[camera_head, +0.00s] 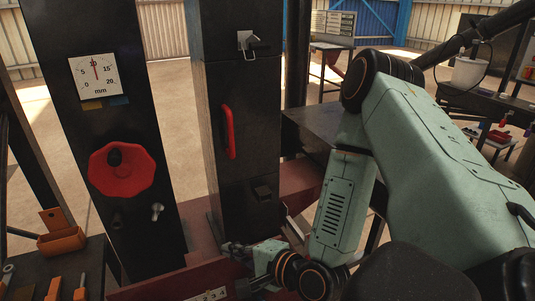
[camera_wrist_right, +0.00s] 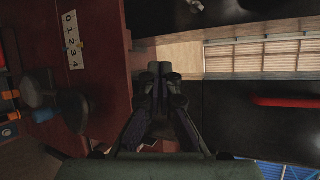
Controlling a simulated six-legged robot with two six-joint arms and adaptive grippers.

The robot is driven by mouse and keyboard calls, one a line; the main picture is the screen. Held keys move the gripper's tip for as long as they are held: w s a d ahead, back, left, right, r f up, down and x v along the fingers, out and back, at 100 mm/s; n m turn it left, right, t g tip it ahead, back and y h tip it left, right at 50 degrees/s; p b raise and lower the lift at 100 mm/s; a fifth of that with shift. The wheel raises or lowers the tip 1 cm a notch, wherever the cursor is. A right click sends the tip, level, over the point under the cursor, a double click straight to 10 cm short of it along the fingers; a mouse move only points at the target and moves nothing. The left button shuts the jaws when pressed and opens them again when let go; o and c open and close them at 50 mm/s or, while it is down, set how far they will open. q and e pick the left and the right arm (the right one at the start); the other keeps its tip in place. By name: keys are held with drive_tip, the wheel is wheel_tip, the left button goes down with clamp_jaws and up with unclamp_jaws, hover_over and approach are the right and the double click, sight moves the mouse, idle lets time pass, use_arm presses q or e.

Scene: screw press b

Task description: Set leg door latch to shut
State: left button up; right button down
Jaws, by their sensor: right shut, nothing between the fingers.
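The leg door (camera_head: 245,150) is a tall black panel on the right column, with a red handle (camera_head: 228,132). A small silver metal latch (camera_head: 248,43) sits above it, near the seam at the door's top. A wire loop hangs down from it; I cannot tell its exact setting. My right gripper (camera_head: 232,248) is low, by the foot of the column, well below the latch. In the right wrist view its fingers (camera_wrist_right: 160,70) are together and empty. The red handle also shows there (camera_wrist_right: 285,101). My left gripper is not in view.
A black column at left carries a dial (camera_head: 95,77) and a red knob (camera_head: 122,169). A dark red base (camera_head: 180,280) lies below. An orange holder (camera_head: 62,237) and tools are at lower left. Floor shows between the columns.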

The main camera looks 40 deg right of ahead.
drive_tip(key=d+r+m+t+h+p, duration=0.1)
drive_tip(key=r+m+t, duration=0.1)
drive_tip(key=r, duration=0.2)
drive_tip(key=w+d+r+m+t+p, duration=0.1)
drive_tip(key=d+r+m, duration=0.15)
drive_tip(key=r, duration=0.25)
drive_tip(key=d+r+m+t+h+p, duration=0.1)
drive_tip(key=r+m+t, duration=0.1)
drive_tip(key=r+m, duration=0.15)
drive_tip(key=m+t+h+p, duration=0.45)
drive_tip(key=m+h, duration=0.35)
drive_tip(key=m, duration=0.4)
approach(253, 46)
drive_tip(key=w+d+f+b, duration=0.1)
drive_tip(key=w+d+f, duration=0.1)
drive_tip(key=w+d, duration=0.15)
drive_tip(key=w+r+p, duration=0.1)
drive_tip(key=r, duration=0.1)
drive_tip(key=w+r+p, duration=0.1)
drive_tip(key=r, duration=0.1)
drive_tip(key=shift+d, duration=0.1)
drive_tip(key=shift+w+d+f+p, duration=0.15)
drive_tip(key=shift+d+p, duration=0.05)
drive_tip(key=shift+p, duration=0.1)
